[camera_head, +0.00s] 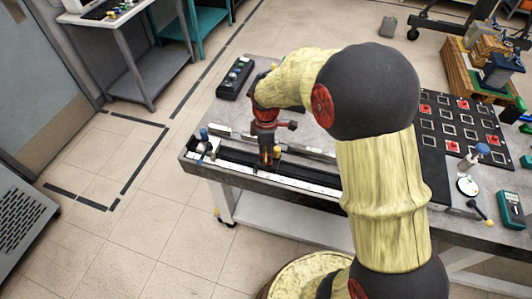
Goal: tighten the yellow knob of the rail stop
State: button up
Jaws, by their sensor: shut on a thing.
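A small yellow knob (277,150) shows on the rail (300,184), near the front edge of the grey table. It sits just right of my gripper's fingers in the picture. The dark body under it, likely the rail stop, is too small to make out. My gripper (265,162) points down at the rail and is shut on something. What is between its fingers is hidden, and I cannot tell whether they touch the yellow knob. A blue knob (204,134) stands at the rail's left end.
A black box (236,79) lies at the table's back left. My arm hides the table's middle. Floor is free at the left.

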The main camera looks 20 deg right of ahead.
aim_at(266, 158)
jog(key=shift+w+m+p, duration=0.1)
jog(key=shift+m+p, duration=1.45)
jog(key=shift+m, duration=1.05)
jog(key=o, duration=1.2)
jog(key=shift+c, duration=0.2)
notch_tip(266, 158, up, 12)
